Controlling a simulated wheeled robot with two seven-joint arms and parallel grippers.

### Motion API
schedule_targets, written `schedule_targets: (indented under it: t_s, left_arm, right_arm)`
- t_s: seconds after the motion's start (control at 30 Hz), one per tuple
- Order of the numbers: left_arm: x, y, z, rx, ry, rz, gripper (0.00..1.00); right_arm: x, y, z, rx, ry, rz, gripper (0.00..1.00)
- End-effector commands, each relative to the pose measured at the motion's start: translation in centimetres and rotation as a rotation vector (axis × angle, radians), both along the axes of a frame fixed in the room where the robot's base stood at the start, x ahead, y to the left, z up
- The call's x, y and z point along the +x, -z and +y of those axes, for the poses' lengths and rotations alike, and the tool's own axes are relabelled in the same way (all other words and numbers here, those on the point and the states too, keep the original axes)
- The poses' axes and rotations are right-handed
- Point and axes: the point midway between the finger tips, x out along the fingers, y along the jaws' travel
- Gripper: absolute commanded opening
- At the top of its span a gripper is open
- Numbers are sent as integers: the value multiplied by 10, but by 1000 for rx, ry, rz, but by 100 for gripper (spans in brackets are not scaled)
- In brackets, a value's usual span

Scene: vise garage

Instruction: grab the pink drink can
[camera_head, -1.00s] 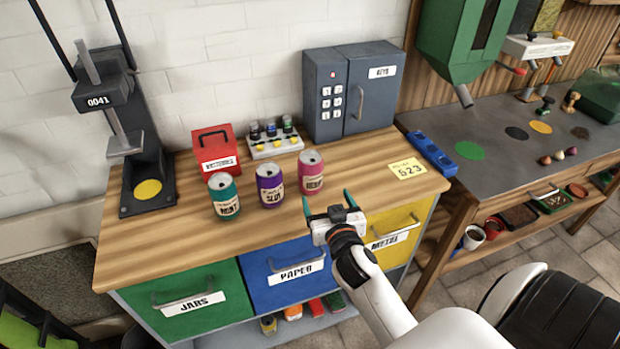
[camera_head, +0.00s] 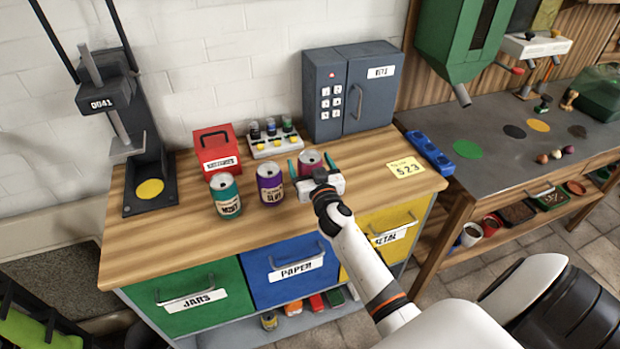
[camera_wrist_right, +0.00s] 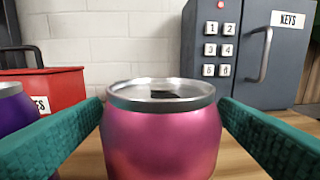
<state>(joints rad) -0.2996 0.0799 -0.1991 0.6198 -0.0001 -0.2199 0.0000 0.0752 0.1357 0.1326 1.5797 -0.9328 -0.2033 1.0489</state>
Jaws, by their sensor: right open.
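The pink drink can (camera_head: 309,160) stands upright on the wooden counter, rightmost of three cans. My right gripper (camera_head: 311,166) is open, with its green fingers on either side of the can. The gripper body hides the can's lower part in the head view. In the right wrist view the can (camera_wrist_right: 161,135) stands between the two open fingers, with small gaps showing near its upper part. A purple can (camera_head: 270,185) and a teal can (camera_head: 225,196) stand to its left. My left gripper is not in view.
A red box (camera_head: 217,150) and a rack of small bottles (camera_head: 274,141) stand behind the cans. A grey key cabinet (camera_head: 350,92) is behind right. A yellow note (camera_head: 405,168) lies right. The front left counter is clear.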

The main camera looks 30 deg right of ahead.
Motion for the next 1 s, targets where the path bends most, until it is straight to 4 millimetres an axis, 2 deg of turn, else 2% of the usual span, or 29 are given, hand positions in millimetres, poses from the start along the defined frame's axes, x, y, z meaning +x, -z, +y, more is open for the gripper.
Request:
schedule_targets:
  t_s: [0.13,0.4,0.47,0.77,1.0]
  left_arm:
    - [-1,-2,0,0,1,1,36]
    - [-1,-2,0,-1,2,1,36]
    - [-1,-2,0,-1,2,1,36]
    - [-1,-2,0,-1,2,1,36]
    - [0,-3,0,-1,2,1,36]
  right_arm:
    - [17,-1,-6,-1,1,0,83]
    - [20,0,-7,0,1,0,83]
    - [20,0,-7,-1,1,0,75]
    - [19,0,-6,-1,1,1,26]
    - [19,-2,-7,-1,1,0,25]
